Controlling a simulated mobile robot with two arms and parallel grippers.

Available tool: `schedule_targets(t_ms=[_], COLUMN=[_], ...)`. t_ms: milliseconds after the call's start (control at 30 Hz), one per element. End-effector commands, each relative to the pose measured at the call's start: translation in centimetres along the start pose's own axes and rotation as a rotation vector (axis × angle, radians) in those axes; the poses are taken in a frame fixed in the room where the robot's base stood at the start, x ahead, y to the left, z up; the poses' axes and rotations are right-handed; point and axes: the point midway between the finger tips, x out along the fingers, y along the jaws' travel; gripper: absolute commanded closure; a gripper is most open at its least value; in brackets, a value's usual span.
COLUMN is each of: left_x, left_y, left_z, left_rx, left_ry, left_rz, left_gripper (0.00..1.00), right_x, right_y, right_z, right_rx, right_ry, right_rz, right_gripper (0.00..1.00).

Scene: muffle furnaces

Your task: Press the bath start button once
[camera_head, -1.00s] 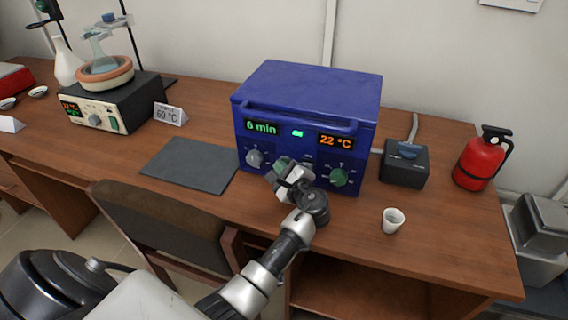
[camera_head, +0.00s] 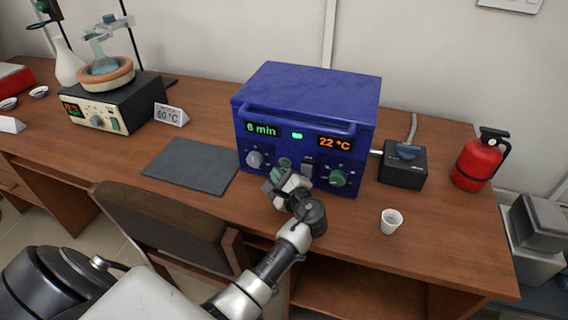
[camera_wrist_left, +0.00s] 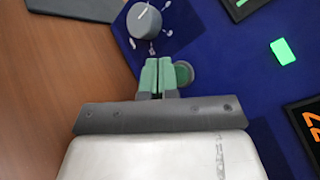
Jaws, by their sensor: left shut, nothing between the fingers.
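My left gripper (camera_head: 271,183) is shut and empty in front of the blue unit's (camera_head: 309,95) lower panel. In the left wrist view, its green-tipped fingers (camera_wrist_left: 158,74) are right beside a round green button (camera_wrist_left: 183,73), overlapping its near edge in the picture; I cannot tell whether they touch it. The button (camera_head: 284,163) also shows in the head view, just above the fingers. A grey knob (camera_wrist_left: 144,20) is to its left. The heating bath (camera_head: 106,104), with a cream panel and glassware on top, stands at the far left. My right gripper is not in view.
The blue unit shows "6 min", a lit green light (camera_head: 297,135) and "22 °C". A black box (camera_head: 403,167), white cup (camera_head: 391,221) and red extinguisher (camera_head: 478,161) stand to the right.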

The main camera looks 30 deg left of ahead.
Motion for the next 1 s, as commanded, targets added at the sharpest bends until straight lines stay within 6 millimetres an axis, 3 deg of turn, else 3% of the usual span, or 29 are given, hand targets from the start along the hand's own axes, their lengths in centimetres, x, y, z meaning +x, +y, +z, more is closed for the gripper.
schedule_targets(t_ms=[400,1000], left_x=[-2.8,-3.1], left_y=[1.9,2.2], left_z=[2.1,2.2], left_rx=[0.002,0.001], left_ry=[0.001,0.0], left_rz=[0.001,0.0], left_gripper=[1.0,1.0], right_x=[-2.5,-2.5], right_y=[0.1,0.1], right_z=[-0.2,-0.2], right_rx=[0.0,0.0], right_ry=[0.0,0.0], right_rz=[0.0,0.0], right_gripper=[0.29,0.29])
